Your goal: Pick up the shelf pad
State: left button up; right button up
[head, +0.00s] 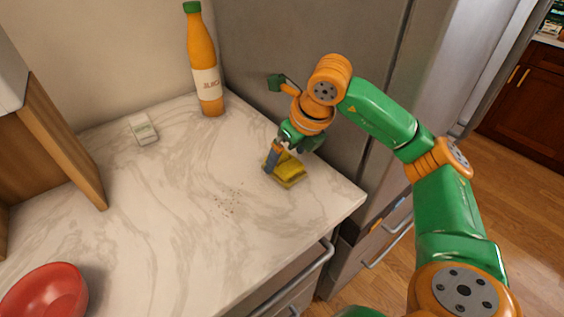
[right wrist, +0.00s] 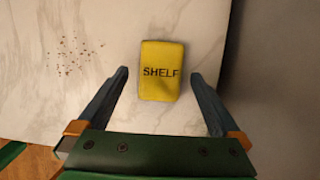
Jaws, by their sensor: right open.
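The shelf pad (head: 290,173) is a yellow block lying on the marble counter near its right edge, partly behind my right gripper in the head view. In the right wrist view the pad (right wrist: 162,71) shows the word SHELF on its top face. My right gripper (head: 275,165) is over the pad. In the right wrist view its two blue-grey fingers (right wrist: 160,82) are spread wide, one on each side of the pad, with a gap on both sides. Nothing is held. My left gripper is not in view.
Dark crumbs (head: 229,201) lie on the marble counter (head: 165,230) left of the pad. A juice bottle (head: 203,65) stands at the back by the grey fridge (head: 300,40). A small white box (head: 143,129), a red bowl (head: 45,296) and a wooden cabinet (head: 60,140) are to the left.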

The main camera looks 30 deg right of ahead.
aim_at(284, 161)
jog(key=x, duration=0.3)
jog(key=shift+w+d+f, duration=0.1)
jog(key=shift+d+f, duration=0.05)
jog(key=c, duration=1.2)
notch_tip(284, 161, up, 4)
jog(key=p, duration=0.3)
jog(key=shift+f, duration=0.2)
jog(key=s+d+r, duration=0.2)
jog(key=s+r, duration=0.2)
jog(key=s, duration=0.2)
jog(key=s+d+r, duration=0.2)
jog(key=s+r, duration=0.3)
jog(key=s, duration=0.2)
jog(key=shift+d+r, duration=0.3)
jog(key=shift+d, duration=0.1)
